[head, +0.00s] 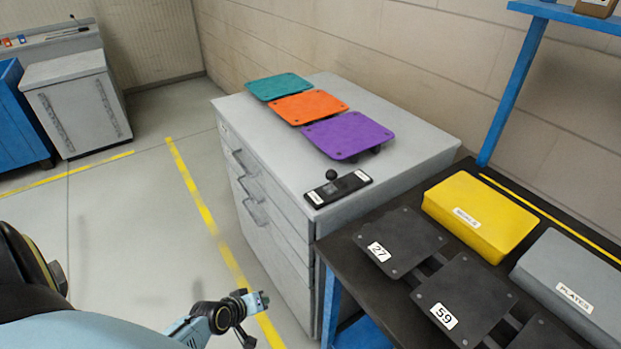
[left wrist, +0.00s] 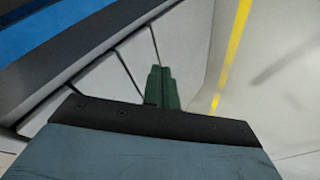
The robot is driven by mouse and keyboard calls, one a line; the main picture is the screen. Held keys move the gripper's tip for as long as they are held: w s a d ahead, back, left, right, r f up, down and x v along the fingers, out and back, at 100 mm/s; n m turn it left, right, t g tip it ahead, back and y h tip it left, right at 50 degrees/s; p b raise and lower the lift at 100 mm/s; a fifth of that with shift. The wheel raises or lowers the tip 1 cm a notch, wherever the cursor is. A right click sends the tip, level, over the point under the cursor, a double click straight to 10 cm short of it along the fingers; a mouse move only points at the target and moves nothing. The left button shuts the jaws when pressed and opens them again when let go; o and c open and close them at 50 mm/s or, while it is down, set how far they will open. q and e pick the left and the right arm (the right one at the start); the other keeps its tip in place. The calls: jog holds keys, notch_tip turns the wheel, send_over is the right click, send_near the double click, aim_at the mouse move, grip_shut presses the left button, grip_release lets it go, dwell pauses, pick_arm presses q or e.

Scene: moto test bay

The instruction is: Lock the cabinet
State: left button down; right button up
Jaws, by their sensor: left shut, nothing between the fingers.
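The grey cabinet (head: 275,225) stands in the middle of the head view, with handles (head: 243,162) on its front. Its drawers look closed. On its top near the front right lies a black plate (head: 352,188) with a black ball-topped lever (head: 331,176) and white labels at both ends, too small to read. My left gripper (head: 261,299) is low in front of the cabinet, apart from it, shut and empty. Its green fingers (left wrist: 163,88) show together in the left wrist view, with grey panels (left wrist: 105,72) beyond. My right gripper is not in view.
Teal (head: 279,86), orange (head: 308,107) and purple (head: 348,135) plates lie along the cabinet top. A dark bench (head: 345,248) adjoins on the right, with numbered black plates (head: 400,240), a yellow box (head: 480,215) and a grey box (head: 572,285). Open floor lies left.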

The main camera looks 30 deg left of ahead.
pick_arm(q)
jog(key=w+a+r+n+t, duration=0.2)
jog(key=w+r, duration=0.2)
jog(key=r, duration=0.4)
jog(key=w+a+r+n+t, duration=0.1)
jog(key=w+r+t, duration=0.1)
jog(key=w+r, duration=0.35)
jog(key=n+t+h, duration=0.2)
jog(key=t+h, duration=0.1)
send_near(331, 181)
jog(key=s+a+r, duration=0.2)
jog(key=s+a, duration=0.3)
jog(key=a, duration=0.1)
jog(key=x, duration=1)
jog(key=shift+w+a+r, duration=0.15)
jog(key=shift+w+a, duration=0.15)
jog(key=shift+w+d+f+p, duration=0.2)
jog(key=shift+w+d, duration=0.1)
jog(key=shift+d, duration=0.3)
jog(key=shift+w+d+f+p, duration=0.1)
jog(key=shift+w+d+p, duration=0.15)
jog(key=shift+d, duration=0.3)
jog(key=shift+w+d+f, duration=0.15)
jog(key=shift+w+d, duration=0.2)
jog(key=shift+d, duration=0.1)
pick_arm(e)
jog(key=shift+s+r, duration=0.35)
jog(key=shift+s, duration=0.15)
